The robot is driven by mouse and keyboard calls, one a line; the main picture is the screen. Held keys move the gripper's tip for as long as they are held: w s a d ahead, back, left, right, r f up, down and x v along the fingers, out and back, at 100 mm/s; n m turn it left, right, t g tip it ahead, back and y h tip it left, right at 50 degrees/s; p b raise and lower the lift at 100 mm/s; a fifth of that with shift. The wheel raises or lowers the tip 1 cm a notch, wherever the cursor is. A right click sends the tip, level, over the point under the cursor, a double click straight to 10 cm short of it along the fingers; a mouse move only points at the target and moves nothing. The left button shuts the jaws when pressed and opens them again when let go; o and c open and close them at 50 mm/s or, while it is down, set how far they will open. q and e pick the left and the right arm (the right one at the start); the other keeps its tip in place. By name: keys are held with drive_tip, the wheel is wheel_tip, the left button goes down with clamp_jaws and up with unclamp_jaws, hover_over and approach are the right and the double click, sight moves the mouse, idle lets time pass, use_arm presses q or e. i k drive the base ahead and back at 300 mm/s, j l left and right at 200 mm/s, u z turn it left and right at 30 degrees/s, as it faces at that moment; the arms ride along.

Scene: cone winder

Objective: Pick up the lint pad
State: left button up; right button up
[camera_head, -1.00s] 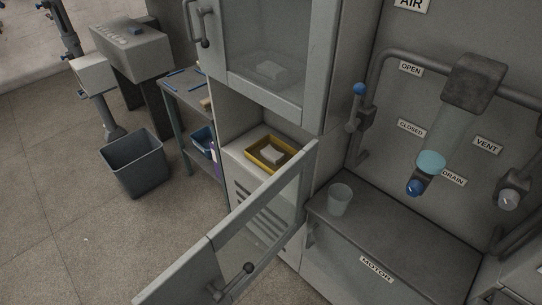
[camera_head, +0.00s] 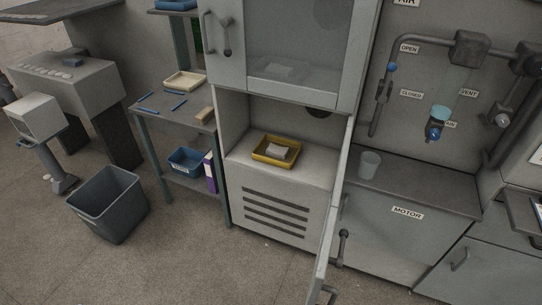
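A small pale block (camera_head: 278,151), which looks like the lint pad, lies in a yellow tray (camera_head: 259,154). The tray stands on the floor of the open lower cabinet bay. Another pale block (camera_head: 277,69) shows dimly behind the glass of the upper cabinet door; I cannot tell for sure what it is. Neither of my grippers is in view.
The lower cabinet door (camera_head: 326,262) stands open, right of the bay. The upper glass door (camera_head: 295,94) is shut. A clear cup (camera_head: 369,164) stands on the motor housing. A bin (camera_head: 108,203) and a side table (camera_head: 152,112) stand left. Floor before the cabinet is clear.

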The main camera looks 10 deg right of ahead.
sight(273, 150)
drive_tip(key=i+j+z, duration=0.15)
drive_tip(key=j, duration=0.15)
drive_tip(key=i+j+z, duration=0.25)
drive_tip(key=j, duration=0.35)
drive_tip(key=i+j+z, duration=0.15)
drive_tip(key=j, duration=0.2)
drive_tip(key=i+j+z, duration=0.1)
drive_tip(key=j, duration=0.25)
